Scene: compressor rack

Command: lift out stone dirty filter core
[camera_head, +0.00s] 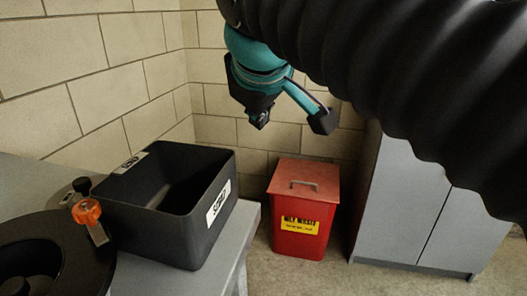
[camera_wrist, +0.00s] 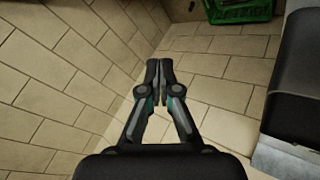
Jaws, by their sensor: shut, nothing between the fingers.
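My gripper (camera_wrist: 160,75) is shut, with its two fingertips together and nothing between them in the wrist view. In the head view my gripper (camera_head: 321,122) is up in the air in front of the block wall, above the floor and apart from everything. A round black housing (camera_head: 82,262) with a raised dark centre sits on the bench at the lower left, cut off by the frame. An orange knob (camera_head: 87,211) stands at its rim. I cannot make out a stone dirty filter core in either view.
A black open bin (camera_head: 190,225) stands on the grey bench (camera_head: 52,180); its inside is dark. A red lidded waste box (camera_head: 303,212) stands on the floor, left of a grey cabinet (camera_head: 402,205). A green crate (camera_wrist: 238,10) shows in the wrist view.

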